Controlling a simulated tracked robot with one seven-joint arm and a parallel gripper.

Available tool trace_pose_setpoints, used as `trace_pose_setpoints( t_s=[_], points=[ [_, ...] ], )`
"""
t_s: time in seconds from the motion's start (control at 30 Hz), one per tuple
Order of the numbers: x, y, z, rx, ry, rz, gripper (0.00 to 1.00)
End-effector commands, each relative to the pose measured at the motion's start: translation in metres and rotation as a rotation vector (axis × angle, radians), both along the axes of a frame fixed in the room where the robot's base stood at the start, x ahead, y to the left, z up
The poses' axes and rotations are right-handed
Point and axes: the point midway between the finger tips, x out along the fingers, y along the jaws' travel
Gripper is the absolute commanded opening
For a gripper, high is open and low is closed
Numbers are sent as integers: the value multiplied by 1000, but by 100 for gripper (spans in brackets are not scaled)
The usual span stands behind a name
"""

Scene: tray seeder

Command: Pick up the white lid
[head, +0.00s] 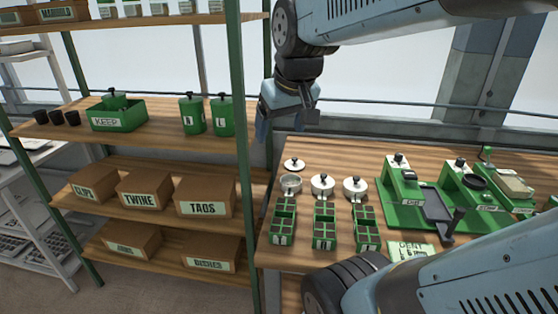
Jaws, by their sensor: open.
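A white lid (293,165) with a dark knob lies on the wooden table near its left end, just behind an open round dish (290,185). Two similar dishes to the right wear white lids with dark knobs, a middle lidded dish (322,185) and a right lidded dish (355,188). My gripper (288,122) is open and empty. It hangs in the air above and slightly left of the loose lid in the picture, clear of it.
Several green seed trays (324,238) stand in front of the dishes. A green seeder station (428,215) fills the table's right side. A wooden shelf unit (170,145) with green canisters and cardboard boxes stands left, its green post close to my gripper.

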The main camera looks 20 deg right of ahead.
Motion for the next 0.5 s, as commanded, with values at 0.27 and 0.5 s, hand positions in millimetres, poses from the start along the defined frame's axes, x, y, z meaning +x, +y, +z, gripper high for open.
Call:
trace_pose_setpoints(
  t_s=[0.27, 0.5],
  points=[
    [77, -34, -8, -28, 84, 31, 100],
    [140, -73, -31, -34, 150, 64, 100]
  ],
)
